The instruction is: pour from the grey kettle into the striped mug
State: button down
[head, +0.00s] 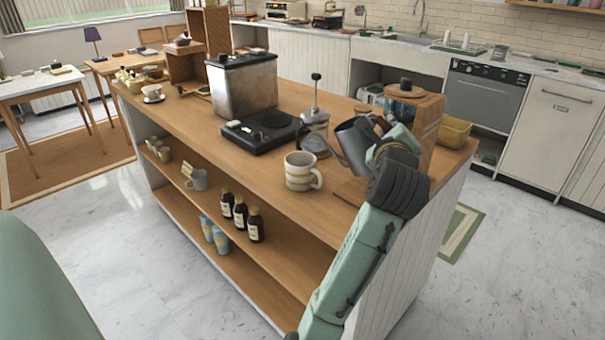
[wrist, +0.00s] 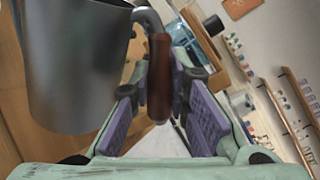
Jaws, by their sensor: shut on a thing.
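The grey kettle (head: 357,146) is above the right part of the wooden counter in the head view, looking tilted, with its thin spout toward the striped mug. In the wrist view its grey body (wrist: 72,65) fills the left side. My gripper (wrist: 158,95) is shut on the kettle's brown handle (wrist: 160,75), which lies between the purple pads. In the head view my gripper (head: 388,138) is to the right of the kettle body. The cream-and-tan striped mug (head: 299,172) stands upright on the counter, left of and below the kettle. I see no stream; the mug's contents are unclear.
A glass press (head: 315,128) stands behind the mug, close to the spout. A black hot plate (head: 262,131) and a metal box (head: 243,85) are farther left. A wooden box (head: 425,118) stands behind my gripper. The counter left of the mug is clear.

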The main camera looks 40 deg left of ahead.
jog(key=shift+r, duration=0.15)
jog(key=shift+a+r+p, duration=0.1)
jog(key=shift+r+p, duration=0.25)
jog(key=shift+p, duration=0.15)
jog(key=shift+r, duration=0.1)
dwell(0.3)
jog(key=shift+s+a+r+n+p, duration=0.15)
jog(key=shift+a+r+n+p, duration=0.1)
jog(key=shift+r+n+p, duration=0.4)
jog(key=shift+f, duration=0.25)
dwell(1.7)
jog(key=shift+d+f+m+b, duration=0.35)
jog(key=shift+f+m+b, duration=0.3)
jog(key=shift+f+b, duration=0.4)
jog(key=shift+r, duration=0.3)
jog(key=shift+a+r+p, duration=0.15)
jog(key=shift+r+p, duration=0.15)
jog(key=shift+p, duration=0.05)
jog(key=shift+r, duration=0.1)
